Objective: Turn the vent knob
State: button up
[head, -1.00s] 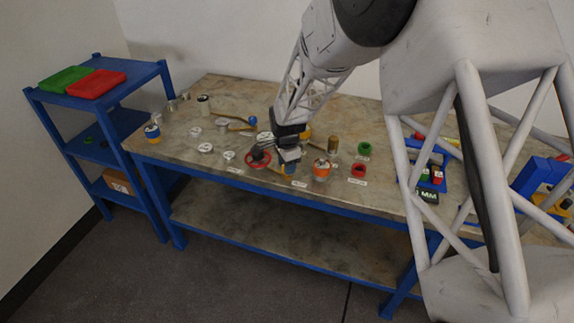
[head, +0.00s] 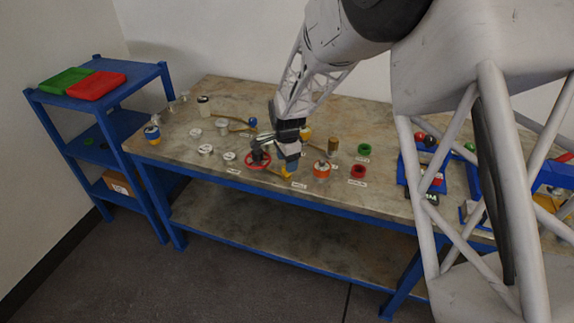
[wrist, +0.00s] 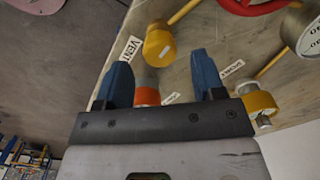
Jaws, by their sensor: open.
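In the wrist view a label reading VENT (wrist: 131,47) lies beside a round yellow knob (wrist: 160,44) on a yellow rod. I take this as the vent knob. In the head view a bit of yellow (head: 286,171) shows beside my fingertips. My gripper (wrist: 158,59) has its two blue fingers apart, with nothing clasped. The yellow knob shows just beyond the gap between the fingertips. In the head view my gripper (head: 291,167) points down over the front of the bench, and hides part of the knob. Contact cannot be told.
An orange vessel (head: 322,169) with a grey top stands just right of my gripper, and a red wheel (head: 258,160) just left. A second yellow part (wrist: 259,104) is near the other finger.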

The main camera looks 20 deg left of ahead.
jog(key=shift+r, duration=2.55)
jog(key=shift+d+r, duration=0.4)
jog(key=s+d+r+n, duration=0.1)
jog(key=s+d+r, duration=0.4)
jog(key=d, duration=0.4)
jog(key=s+d+r+n+t, duration=0.1)
jog(key=s+d+r+n, duration=0.15)
jog(key=d+r, duration=0.5)
jog(key=s+d+r+n, duration=0.1)
jog(key=s+d+r, duration=0.4)
jog(key=d, duration=0.5)
jog(key=s+d+r+n, duration=0.1)
jog(key=s+d+n, duration=0.1)
jog(key=s+d, duration=0.6)
jog(key=s+d+r+n+t, duration=0.1)
jog(key=s+d+n, duration=0.1)
jog(key=s+d, duration=0.6)
jog(key=s, duration=0.7)
jog(key=shift+s+d+t, duration=0.25)
jog(key=shift+d+t, duration=0.05)
